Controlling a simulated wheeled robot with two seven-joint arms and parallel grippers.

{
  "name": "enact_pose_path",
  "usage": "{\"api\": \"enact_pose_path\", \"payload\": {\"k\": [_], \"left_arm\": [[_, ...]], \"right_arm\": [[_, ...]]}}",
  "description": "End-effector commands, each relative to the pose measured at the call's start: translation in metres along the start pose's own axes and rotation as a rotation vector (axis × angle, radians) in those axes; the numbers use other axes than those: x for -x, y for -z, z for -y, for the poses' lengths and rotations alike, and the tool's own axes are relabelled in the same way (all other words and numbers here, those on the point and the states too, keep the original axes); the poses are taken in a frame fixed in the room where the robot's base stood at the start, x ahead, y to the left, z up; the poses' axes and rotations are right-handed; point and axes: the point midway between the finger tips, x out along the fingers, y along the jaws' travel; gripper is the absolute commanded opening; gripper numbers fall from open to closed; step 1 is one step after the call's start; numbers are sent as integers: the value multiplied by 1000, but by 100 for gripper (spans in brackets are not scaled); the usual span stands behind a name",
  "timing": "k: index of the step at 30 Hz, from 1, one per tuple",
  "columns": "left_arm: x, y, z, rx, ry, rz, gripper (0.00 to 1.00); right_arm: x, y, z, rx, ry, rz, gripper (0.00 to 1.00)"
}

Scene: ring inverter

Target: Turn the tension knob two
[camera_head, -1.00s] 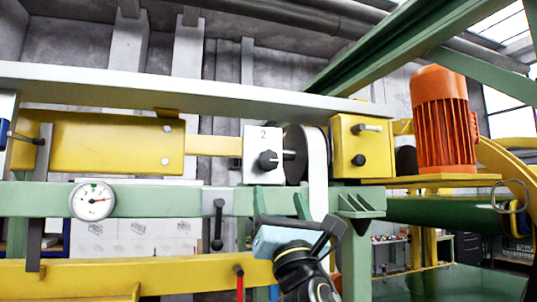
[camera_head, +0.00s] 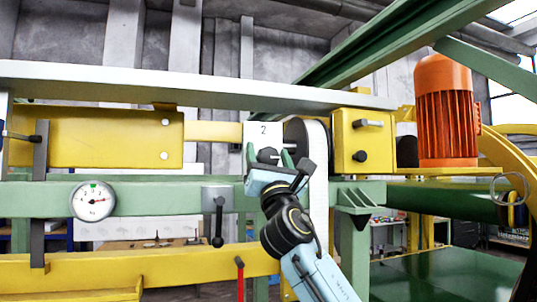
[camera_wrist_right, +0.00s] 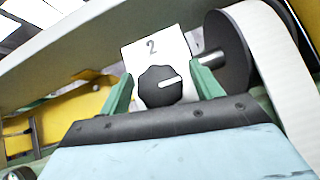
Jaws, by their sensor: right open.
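The tension knob two (camera_wrist_right: 160,87) is a black faceted knob with a white pointer mark, on a white plate (camera_wrist_right: 177,48) marked "2". In the head view the knob (camera_head: 267,155) is partly hidden by my right gripper (camera_head: 268,158). In the right wrist view my right gripper (camera_wrist_right: 163,92) is open, with one green finger on each side of the knob. I cannot tell whether the fingers touch it. The knob's pointer aims to the right in the wrist view. My left gripper is not in view.
A dark disc (camera_wrist_right: 227,55) and white belt (camera_wrist_right: 275,50) are just right of the plate. A yellow box (camera_head: 360,142) with a black knob stands further right.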

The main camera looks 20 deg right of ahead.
Motion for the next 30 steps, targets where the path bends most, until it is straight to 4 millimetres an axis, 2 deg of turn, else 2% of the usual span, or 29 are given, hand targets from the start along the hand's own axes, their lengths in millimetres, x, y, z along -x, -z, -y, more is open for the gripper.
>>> {"api": "enact_pose_path", "payload": {"k": [5,6,15,16,30], "left_arm": [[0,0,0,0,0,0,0],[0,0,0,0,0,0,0],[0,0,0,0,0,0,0],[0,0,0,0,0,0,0],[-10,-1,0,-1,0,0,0]], "right_arm": [[0,0,0,0,0,0,64],[0,0,0,0,0,0,61],[0,0,0,0,0,0,22],[0,0,0,0,0,0,20],[2,2,-1,-99,93,6,20]]}}
